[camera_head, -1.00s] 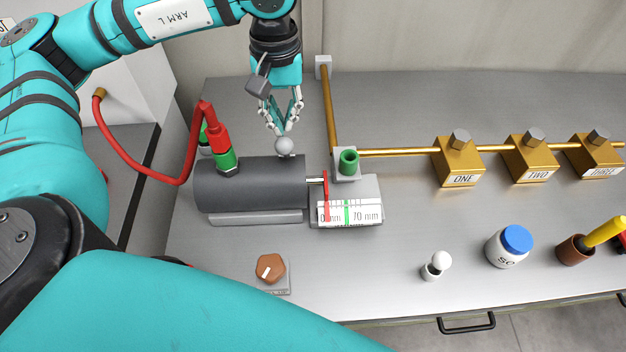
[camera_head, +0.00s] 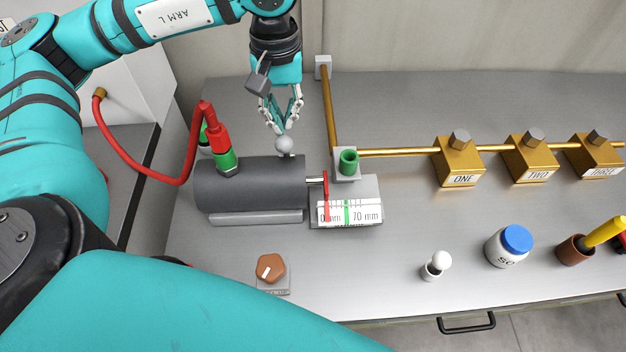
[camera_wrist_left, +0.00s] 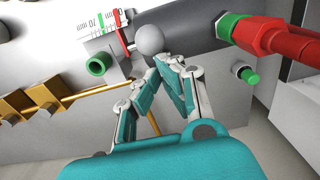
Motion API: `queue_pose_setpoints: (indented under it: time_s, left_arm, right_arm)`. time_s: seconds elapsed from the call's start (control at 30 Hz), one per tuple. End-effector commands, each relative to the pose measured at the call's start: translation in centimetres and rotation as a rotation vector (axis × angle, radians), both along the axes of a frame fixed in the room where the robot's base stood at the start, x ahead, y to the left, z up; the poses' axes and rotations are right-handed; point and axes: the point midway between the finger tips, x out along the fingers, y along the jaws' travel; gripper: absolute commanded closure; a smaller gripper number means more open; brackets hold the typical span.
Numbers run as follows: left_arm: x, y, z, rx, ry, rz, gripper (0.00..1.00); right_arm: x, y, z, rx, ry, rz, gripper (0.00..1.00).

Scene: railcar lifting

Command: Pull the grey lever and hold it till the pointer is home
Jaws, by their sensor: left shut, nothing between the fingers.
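The grey lever shows as a round grey ball knob (camera_head: 284,145) on a short stem behind the dark grey cylinder (camera_head: 250,184); the knob also shows in the left wrist view (camera_wrist_left: 149,39). My left gripper (camera_head: 281,131) is shut and empty, its fingertips at the knob's far side. They look touching or nearly so; I cannot tell which. The red pointer (camera_head: 326,196) stands at the left part of the white scale (camera_head: 362,213), near the 0 mm label and left of the green mark (camera_head: 346,212). My right gripper is out of view.
A red hose (camera_head: 140,172) runs to the cylinder's red-and-green coupling (camera_head: 221,148). A green open port (camera_head: 348,161) stands beside the scale. Brass blocks (camera_head: 459,164) line a pipe at right. A brown knob (camera_head: 270,267), a white-topped piece (camera_head: 436,265) and a blue-lidded jar (camera_head: 509,246) stand in front.

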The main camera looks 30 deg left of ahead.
Motion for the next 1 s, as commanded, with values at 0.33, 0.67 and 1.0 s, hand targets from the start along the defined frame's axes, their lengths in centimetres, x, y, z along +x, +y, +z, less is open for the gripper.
queue_pose_setpoints:
  time_s: [0.33, 0.67, 1.0]
  left_arm:
    - [1.4, 0.8, 0.8, -0.001, 0.001, 0.0, 1.0]
    - [1.5, 0.9, 3.4, -0.001, -0.001, 0.0, 1.0]
    - [1.5, 0.9, 6.8, -0.002, -0.001, 0.0, 1.0]
  right_arm:
    - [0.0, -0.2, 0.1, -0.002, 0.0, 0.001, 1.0]
    - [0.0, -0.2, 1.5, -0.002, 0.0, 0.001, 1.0]
    - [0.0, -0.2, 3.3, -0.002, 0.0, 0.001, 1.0]
